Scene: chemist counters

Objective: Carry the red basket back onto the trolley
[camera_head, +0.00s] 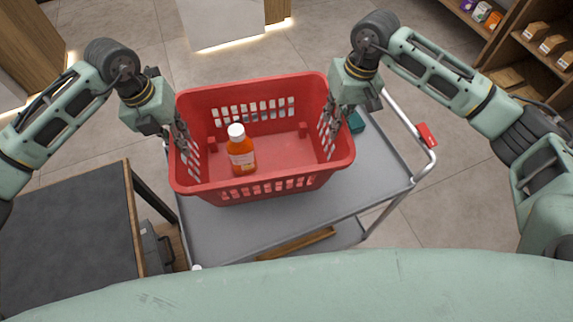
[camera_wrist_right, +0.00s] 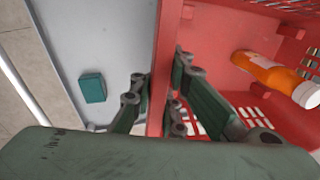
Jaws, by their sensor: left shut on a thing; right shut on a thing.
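The red basket (camera_head: 262,187) is upright over the grey trolley (camera_head: 375,190) in the head view. I cannot tell whether its bottom touches the trolley top. An orange bottle with a white cap (camera_head: 241,155) stands inside the basket. My left gripper (camera_head: 184,140) is shut on the basket's left wall. My right gripper (camera_head: 332,115) is shut on the right wall. In the right wrist view the fingers (camera_wrist_right: 158,100) straddle the red wall (camera_wrist_right: 164,60), and the bottle (camera_wrist_right: 270,72) shows to its right.
A small teal box (camera_head: 355,122) lies on the trolley to the right of the basket; the right wrist view also shows it (camera_wrist_right: 92,88). A dark table (camera_head: 70,230) stands at the left. Shelves with goods (camera_head: 540,45) are at the upper right.

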